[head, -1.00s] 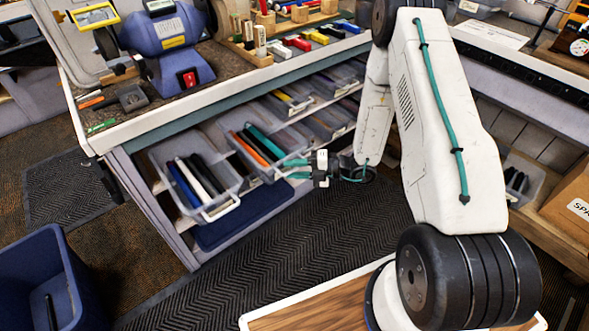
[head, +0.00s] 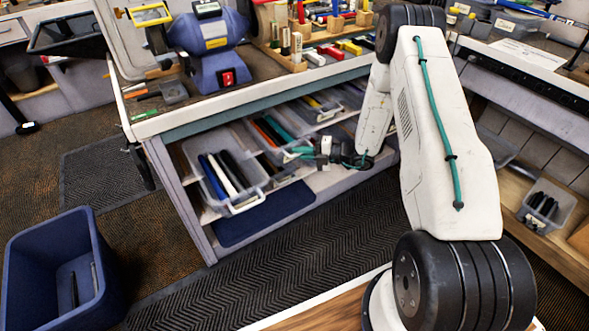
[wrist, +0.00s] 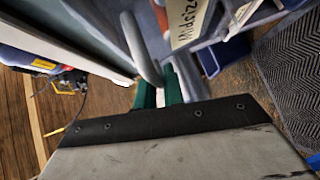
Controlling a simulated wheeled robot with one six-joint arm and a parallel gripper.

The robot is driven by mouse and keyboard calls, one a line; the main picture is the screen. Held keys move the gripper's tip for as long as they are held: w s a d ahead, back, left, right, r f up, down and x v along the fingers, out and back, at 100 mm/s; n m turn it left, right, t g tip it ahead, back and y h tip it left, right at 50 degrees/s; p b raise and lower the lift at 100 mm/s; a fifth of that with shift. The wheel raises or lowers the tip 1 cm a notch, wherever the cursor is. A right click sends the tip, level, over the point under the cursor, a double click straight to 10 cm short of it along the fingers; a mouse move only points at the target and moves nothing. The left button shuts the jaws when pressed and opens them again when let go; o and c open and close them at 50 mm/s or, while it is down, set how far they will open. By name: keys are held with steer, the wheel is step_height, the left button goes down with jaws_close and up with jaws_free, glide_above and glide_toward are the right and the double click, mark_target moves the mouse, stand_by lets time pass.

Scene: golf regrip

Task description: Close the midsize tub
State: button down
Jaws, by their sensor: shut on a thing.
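The midsize tub (head: 283,150), a clear grey bin with orange, teal and dark grips in it, sits in the shelf under the workbench. Its white "Midsize" label (wrist: 187,22) shows in the wrist view, beside its grey loop handle (wrist: 140,50). My gripper (head: 301,153), with teal fingers, is shut on this handle at the tub's front. The fingers also show in the wrist view (wrist: 163,80), partly hidden by my wrist plate. The tub's front lies farther back than that of the tub to its left. How far its rear end reaches is hidden.
A tub of blue, white and black grips (head: 228,178) sticks out on the left. More tubs (head: 318,105) sit to the right. The workbench (head: 250,88) overhangs the shelf. A blue bin (head: 60,262) stands on the floor at left. The dark mat (head: 300,235) in front is clear.

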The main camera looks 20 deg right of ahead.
glide_above(281, 143)
steer(key=s, duration=0.2)
steer(key=shift+w, duration=0.2)
steer(key=shift+w+a, duration=0.1)
steer(key=shift+w, duration=0.6)
steer(key=shift+w+r, duration=0.1)
steer(key=c, duration=1.5)
jaws_free()
steer(key=v, duration=0.7)
steer(key=shift+s+d, duration=0.2)
steer(key=shift+d, duration=0.1)
